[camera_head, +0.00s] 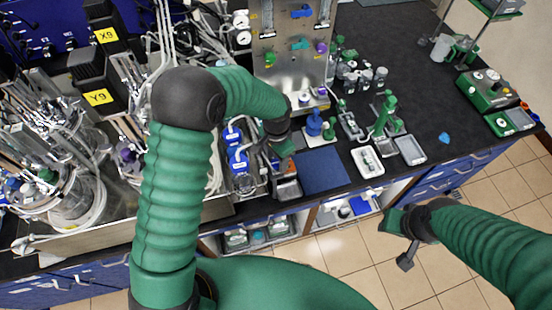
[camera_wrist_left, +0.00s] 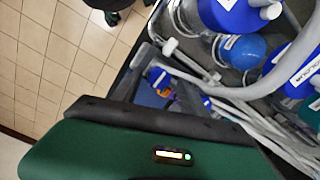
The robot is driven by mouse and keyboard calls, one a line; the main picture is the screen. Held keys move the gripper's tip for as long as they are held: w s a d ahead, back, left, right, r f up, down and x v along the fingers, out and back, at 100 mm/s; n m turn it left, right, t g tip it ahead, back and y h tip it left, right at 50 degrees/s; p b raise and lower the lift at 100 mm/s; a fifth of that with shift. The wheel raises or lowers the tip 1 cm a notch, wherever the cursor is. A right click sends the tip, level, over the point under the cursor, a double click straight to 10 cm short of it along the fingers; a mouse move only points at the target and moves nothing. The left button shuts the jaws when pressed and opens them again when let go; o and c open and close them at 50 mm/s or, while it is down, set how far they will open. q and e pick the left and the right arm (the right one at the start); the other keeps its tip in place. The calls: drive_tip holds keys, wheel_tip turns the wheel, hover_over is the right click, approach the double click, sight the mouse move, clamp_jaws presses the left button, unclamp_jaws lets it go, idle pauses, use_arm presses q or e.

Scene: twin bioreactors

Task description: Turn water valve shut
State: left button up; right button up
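A steel panel (camera_head: 285,72) at the top middle of the head view carries several coloured valve knobs. A blue knob (camera_head: 301,12) is near its top, a teal knob (camera_head: 299,44) below it, and a purple knob (camera_head: 321,47) to the right. The labels are too small to read, so I cannot tell which is the water valve. My left gripper (camera_head: 284,150) points down below the panel, over the bench's front part, apart from these knobs. Its fingertips are unclear. My right gripper (camera_head: 404,240) hangs over the floor in front of the bench, fingers apart and empty.
Glass vessels and tubing (camera_head: 65,195) crowd the bench's left side. A blue mat (camera_head: 322,171), a white tray (camera_head: 367,160) and a green device (camera_head: 494,92) are to the right. The left wrist view shows blue-capped bottles (camera_wrist_left: 240,50) and grey tubing close by.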

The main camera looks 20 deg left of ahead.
sight(277, 162)
use_arm(q)
drive_tip(key=shift+r, duration=0.1)
wheel_tip(277, 162, up, 16)
drive_tip(key=b, duration=0.3)
drive_tip(key=shift+r, duration=0.25)
use_arm(e)
drive_tip(key=x, duration=0.3)
drive_tip(key=shift+s+f, duration=0.15)
drive_tip(key=shift+s, duration=0.25)
